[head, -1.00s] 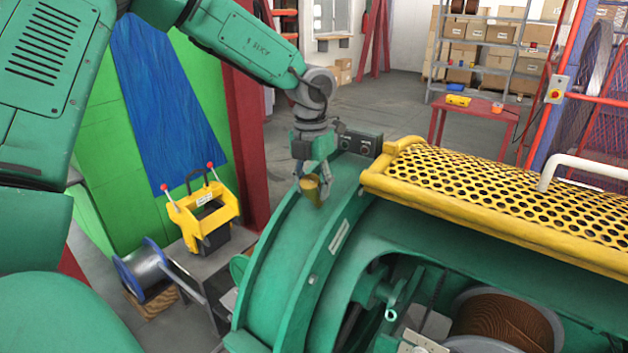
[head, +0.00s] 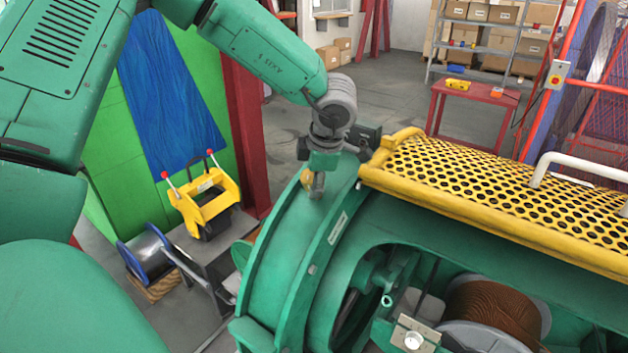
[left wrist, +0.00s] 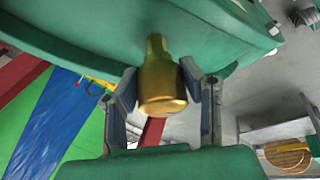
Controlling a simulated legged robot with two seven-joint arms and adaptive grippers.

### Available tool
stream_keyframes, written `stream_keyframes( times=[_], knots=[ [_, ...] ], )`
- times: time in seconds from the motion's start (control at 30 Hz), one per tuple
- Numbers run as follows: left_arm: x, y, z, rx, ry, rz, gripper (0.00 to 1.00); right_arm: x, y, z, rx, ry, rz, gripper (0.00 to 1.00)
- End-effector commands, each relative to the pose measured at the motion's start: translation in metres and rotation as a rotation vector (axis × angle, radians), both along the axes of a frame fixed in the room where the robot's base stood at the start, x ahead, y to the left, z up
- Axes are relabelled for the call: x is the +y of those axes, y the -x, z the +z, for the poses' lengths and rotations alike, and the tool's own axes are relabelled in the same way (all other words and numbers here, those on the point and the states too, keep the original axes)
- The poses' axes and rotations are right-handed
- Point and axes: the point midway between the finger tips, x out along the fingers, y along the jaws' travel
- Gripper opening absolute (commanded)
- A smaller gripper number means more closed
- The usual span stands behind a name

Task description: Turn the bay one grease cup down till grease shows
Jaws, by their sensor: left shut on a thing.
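The brass grease cup (head: 307,180) sits at the green curved housing (head: 285,255) of the strander, left of the yellow guard. In the left wrist view the cup (left wrist: 162,82) has a wide round body and a narrower neck that meets the green housing. My left gripper (head: 316,187) is shut on the cup. Its two fingers (left wrist: 165,100) stand on either side of the cup's body in the left wrist view. No grease can be made out around the cup. My right gripper is not in view.
A yellow perforated guard (head: 480,190) with a raised rim lies right of my left gripper. A red table (head: 475,112) stands behind.

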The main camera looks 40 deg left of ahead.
Motion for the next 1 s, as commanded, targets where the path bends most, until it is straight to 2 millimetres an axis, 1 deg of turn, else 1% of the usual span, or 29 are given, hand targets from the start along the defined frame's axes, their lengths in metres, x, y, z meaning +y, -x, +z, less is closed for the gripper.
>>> stream_keyframes(
  times=[1.0],
  knots=[
    [-0.0021, 0.0036, -0.001, 0.042, -0.392, -0.885, 0.06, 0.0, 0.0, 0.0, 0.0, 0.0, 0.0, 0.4]
  ],
)
